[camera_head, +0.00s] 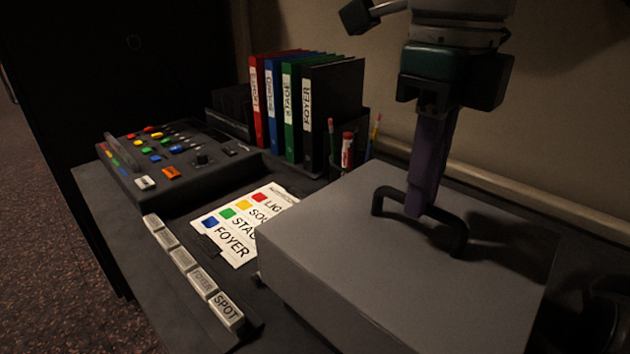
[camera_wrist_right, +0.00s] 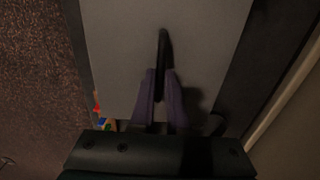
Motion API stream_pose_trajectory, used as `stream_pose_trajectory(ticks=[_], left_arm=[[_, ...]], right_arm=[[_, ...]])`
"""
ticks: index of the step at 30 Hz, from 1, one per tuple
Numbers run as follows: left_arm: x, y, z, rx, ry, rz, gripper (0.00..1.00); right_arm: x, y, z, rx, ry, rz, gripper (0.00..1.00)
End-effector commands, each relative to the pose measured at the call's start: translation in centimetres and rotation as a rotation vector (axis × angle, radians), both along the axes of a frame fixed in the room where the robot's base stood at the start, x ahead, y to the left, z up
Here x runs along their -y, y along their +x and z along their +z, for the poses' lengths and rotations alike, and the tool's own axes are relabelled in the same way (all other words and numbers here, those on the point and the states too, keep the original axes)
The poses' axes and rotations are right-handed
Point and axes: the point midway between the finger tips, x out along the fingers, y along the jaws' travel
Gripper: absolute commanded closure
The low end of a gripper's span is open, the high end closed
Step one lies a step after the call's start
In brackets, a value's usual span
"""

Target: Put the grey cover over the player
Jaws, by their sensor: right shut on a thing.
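The grey cover (camera_head: 400,270) is a box-shaped lid with a black handle on top, at the right of the desk in the head view. My right gripper (camera_head: 422,205) points down and is shut on the cover's black handle (camera_head: 459,238). In the right wrist view the purple fingers of the gripper (camera_wrist_right: 160,95) close on both sides of the handle, above the cover's flat top (camera_wrist_right: 120,40). The player is not visible; whether it is under the cover I cannot tell. My left gripper is not in view.
A mixing desk (camera_head: 180,165) with coloured buttons stands at the left. Several binders (camera_head: 310,110) and a pen holder (camera_head: 350,165) stand at the back. A printed card (camera_head: 240,225) and a row of labelled blocks (camera_head: 195,272) lie left of the cover.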

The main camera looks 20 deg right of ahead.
Motion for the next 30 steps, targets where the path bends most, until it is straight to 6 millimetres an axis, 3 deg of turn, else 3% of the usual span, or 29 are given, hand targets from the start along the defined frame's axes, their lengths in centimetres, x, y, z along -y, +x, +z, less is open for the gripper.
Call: stream_pose_trajectory(ticks=[5,13,26,27,30], left_arm=[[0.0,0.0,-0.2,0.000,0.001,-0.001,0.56],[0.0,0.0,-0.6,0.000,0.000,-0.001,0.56],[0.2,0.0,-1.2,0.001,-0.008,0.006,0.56],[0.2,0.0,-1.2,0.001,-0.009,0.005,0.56],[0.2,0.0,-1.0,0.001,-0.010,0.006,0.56]], right_arm=[[0.0,0.0,-1.3,0.001,0.000,0.001,1.00],[0.0,0.0,-5.1,0.000,0.001,0.000,1.00],[0.0,0.0,-5.8,0.002,0.001,0.001,1.00],[0.0,0.0,-5.9,0.001,0.000,0.001,0.85],[0.0,0.0,-5.7,0.001,0.000,0.001,0.74]])
